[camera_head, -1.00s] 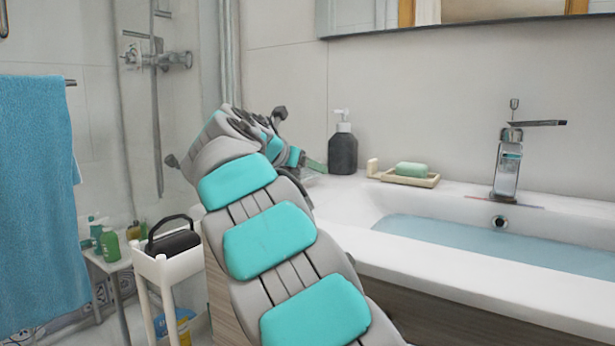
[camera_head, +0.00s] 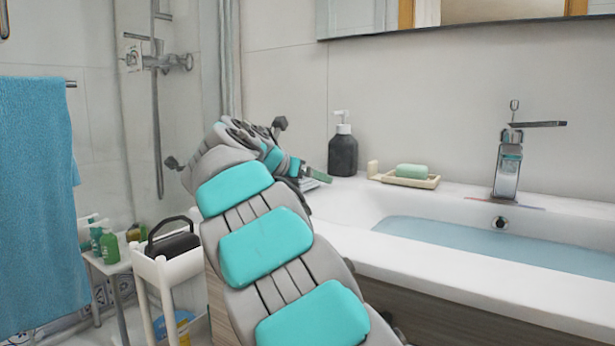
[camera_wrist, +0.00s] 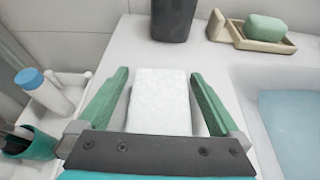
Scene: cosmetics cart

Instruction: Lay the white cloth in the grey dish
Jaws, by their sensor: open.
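The white cloth (camera_wrist: 160,108) lies as a flat, folded-looking rectangle on the white counter in the wrist view. My gripper (camera_wrist: 160,76) is open, with one green finger on each side of the cloth. The fingers appear apart from it, with a narrow gap on the right and a small gap on the left. In the head view my gripper (camera_head: 316,174) is low over the counter's left end, and my arm hides most of that spot. I cannot make out the grey dish in either view.
A dark pump bottle (camera_head: 343,150) stands just behind the cloth. A green soap on a wooden soap dish (camera_head: 425,183) is to its right, near the water-filled basin (camera_head: 480,240). A white cart (camera_head: 170,268) with a black-handled container (camera_head: 172,240) stands at the left.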

